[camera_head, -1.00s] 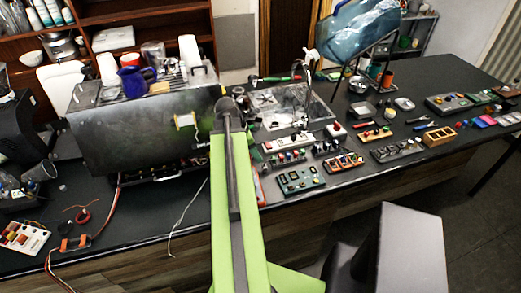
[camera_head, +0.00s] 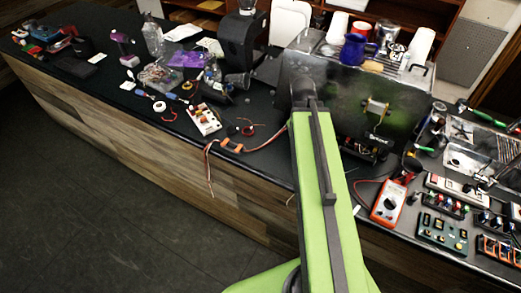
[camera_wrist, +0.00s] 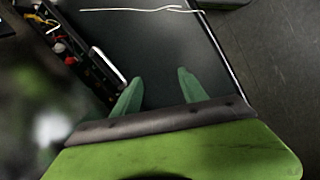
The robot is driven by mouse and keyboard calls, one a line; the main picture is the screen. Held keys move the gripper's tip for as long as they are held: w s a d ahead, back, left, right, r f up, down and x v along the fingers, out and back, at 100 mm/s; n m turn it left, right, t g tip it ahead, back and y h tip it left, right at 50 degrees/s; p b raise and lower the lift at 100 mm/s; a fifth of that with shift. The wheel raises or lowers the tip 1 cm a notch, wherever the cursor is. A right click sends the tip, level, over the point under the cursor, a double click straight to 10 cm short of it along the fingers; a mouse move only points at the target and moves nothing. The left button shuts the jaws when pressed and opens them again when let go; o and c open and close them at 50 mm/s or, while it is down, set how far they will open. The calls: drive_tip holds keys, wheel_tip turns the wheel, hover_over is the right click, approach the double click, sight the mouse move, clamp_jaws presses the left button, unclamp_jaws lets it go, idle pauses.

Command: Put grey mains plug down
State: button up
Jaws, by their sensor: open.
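I cannot pick out a grey mains plug in either view. My gripper (camera_wrist: 158,82) is open in the wrist view, with two green fingers apart and nothing visible between them. It is over the dark counter (camera_wrist: 185,45), near its edge. A thin white cord (camera_wrist: 140,9) lies across the counter beyond the fingertips. In the head view my gripper is hidden; my green arm reaches toward the dark metal brewer (camera_head: 350,95).
A white board with coloured knobs (camera_head: 204,119) and a red multimeter (camera_head: 389,203) lie beside the brewer. An orange-ended cable (camera_head: 231,145) hangs over the front edge. Several control panels (camera_head: 443,230) crowd the right. Exposed parts (camera_wrist: 85,50) lie left of my fingers.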

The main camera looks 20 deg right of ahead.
drive_tip(key=w+a+m, duration=0.1)
drive_tip(key=a, duration=1)
drive_tip(key=w+a+m+y, duration=0.1)
drive_tip(key=w+a+m, duration=0.1)
drive_tip(key=a, duration=1)
drive_tip(key=shift+w+a+y, duration=0.25)
drive_tip(key=shift+y, duration=0.05)
drive_tip(key=shift+f, duration=0.2)
wheel_tip(320, 180, down, 8)
drive_tip(key=b, duration=0.8)
drive_tip(key=shift+f+b, duration=0.25)
drive_tip(key=shift+b, duration=0.1)
